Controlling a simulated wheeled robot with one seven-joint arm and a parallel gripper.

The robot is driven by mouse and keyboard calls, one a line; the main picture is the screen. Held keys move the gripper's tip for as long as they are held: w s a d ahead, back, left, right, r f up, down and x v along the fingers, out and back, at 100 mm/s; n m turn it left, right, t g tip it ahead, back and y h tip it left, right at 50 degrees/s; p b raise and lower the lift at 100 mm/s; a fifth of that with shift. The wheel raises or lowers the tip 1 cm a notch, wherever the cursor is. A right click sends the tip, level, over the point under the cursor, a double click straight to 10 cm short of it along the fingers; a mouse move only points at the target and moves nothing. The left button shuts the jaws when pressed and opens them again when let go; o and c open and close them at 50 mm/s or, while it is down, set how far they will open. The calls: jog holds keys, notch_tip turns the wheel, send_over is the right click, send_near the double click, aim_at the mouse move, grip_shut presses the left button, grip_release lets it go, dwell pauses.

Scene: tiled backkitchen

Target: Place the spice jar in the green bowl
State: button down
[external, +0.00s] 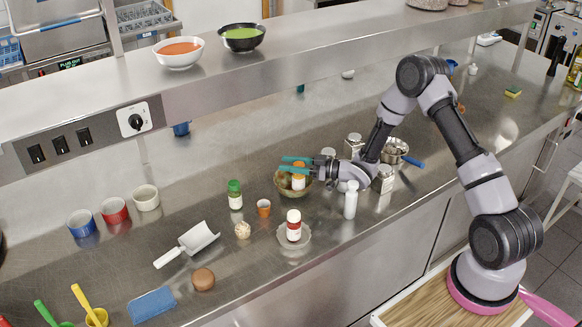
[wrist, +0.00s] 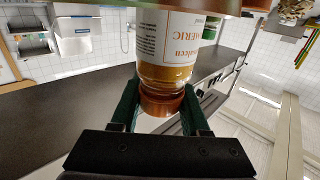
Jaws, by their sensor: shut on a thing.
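My gripper (external: 297,164) has teal fingers and is shut on the spice jar (external: 299,181), a small jar with orange contents and a white label. In the wrist view my gripper (wrist: 160,105) holds the jar (wrist: 168,45) by its brown cap, and the label reads upside down. The green bowl (external: 281,188) is olive-brown outside and sits on the counter directly below my gripper. The jar is at the bowl's opening, its lower part overlapping the bowl. Whether it touches the bowl's bottom is hidden.
A white bottle (external: 351,200) stands to the right. A steel shelf (external: 330,62) with two soup bowls hangs above.

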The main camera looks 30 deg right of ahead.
jog(key=shift+f, duration=0.1)
jog(key=shift+f, duration=0.5)
jog(key=shift+c, duration=2)
grip_release()
